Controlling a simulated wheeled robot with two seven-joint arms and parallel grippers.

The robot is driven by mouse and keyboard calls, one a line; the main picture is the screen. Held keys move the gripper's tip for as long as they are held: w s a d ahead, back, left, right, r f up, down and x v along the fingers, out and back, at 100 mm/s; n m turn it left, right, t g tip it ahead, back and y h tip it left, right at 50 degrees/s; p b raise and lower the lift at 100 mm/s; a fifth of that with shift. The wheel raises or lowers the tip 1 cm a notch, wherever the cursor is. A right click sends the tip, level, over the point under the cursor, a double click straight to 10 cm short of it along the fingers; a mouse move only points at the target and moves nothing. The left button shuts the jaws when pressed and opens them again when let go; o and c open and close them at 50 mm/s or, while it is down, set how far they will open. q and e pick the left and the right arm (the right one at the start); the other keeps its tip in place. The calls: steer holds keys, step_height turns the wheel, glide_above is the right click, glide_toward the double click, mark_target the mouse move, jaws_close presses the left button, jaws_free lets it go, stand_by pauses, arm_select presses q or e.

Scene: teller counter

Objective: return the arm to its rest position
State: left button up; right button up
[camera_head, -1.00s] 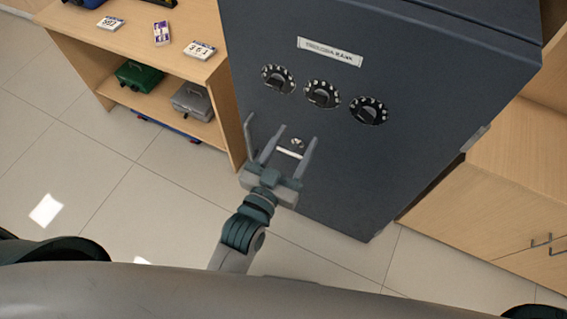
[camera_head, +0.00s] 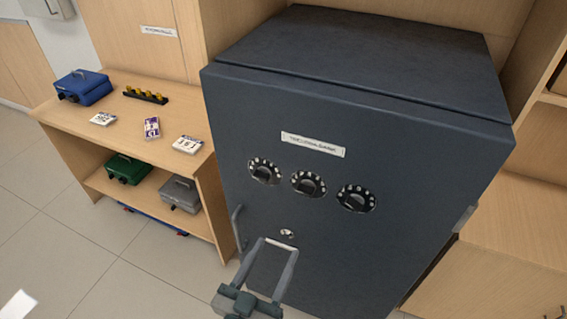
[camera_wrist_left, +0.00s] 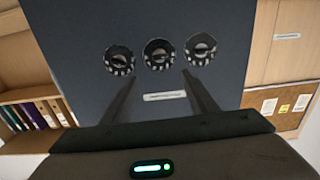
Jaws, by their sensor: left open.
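My left gripper (camera_head: 275,250) is at the lower middle of the head view, in front of the dark safe (camera_head: 400,240). Its two fingers are spread apart with nothing between them. In the left wrist view its fingers (camera_wrist_left: 160,90) frame the safe's label, below the row of dials. I cannot tell from the pictures how far the fingertips stand from the safe door. The safe's door is shut, with three dials (camera_head: 308,184), a keyhole (camera_head: 287,233) and a handle (camera_head: 238,228) on its left. My right gripper is not in view.
A wooden shelf unit (camera_head: 130,143) stands left of the safe. It holds a blue cash box (camera_head: 83,87), number cards (camera_head: 187,144), a green box (camera_head: 128,168) and a grey box (camera_head: 180,193). Wooden cabinets (camera_head: 490,270) stand at the right.

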arm_select(q)
steer(key=s+a+f+g+y+b, duration=0.1)
steer(key=s+f+g, duration=0.15)
steer(key=f, duration=1.05)
steer(key=s+a+f+g, duration=0.1)
steer(key=s+f+g, duration=0.15)
steer(key=f, duration=1.15)
steer(key=s+a+f+g+y+b, duration=0.1)
steer(key=a+f+g, duration=0.15)
steer(key=f, duration=1.05)
steer(key=s+a+f+g+y, duration=0.1)
steer(key=s+a+f+g, duration=0.15)
steer(key=s+f, duration=0.45)
steer(key=s+a+f+g, duration=0.2)
steer(key=s+a+f, duration=0.25)
steer(key=f, duration=0.45)
steer(key=s+a+f+g, duration=0.1)
steer(key=s+a+f, duration=0.2)
steer(key=s, duration=0.3)
steer(key=s+a+f+g+y, duration=0.1)
steer(key=s+a+f, duration=0.1)
steer(key=s, duration=0.4)
steer(key=s+a+f+n+g+y, duration=0.1)
steer(key=s+a+f+g, duration=0.1)
steer(key=s+f, duration=0.3)
steer(key=shift+s+a+b, duration=0.45)
steer(key=shift+s+a, duration=0.1)
steer(key=shift+a, duration=0.25)
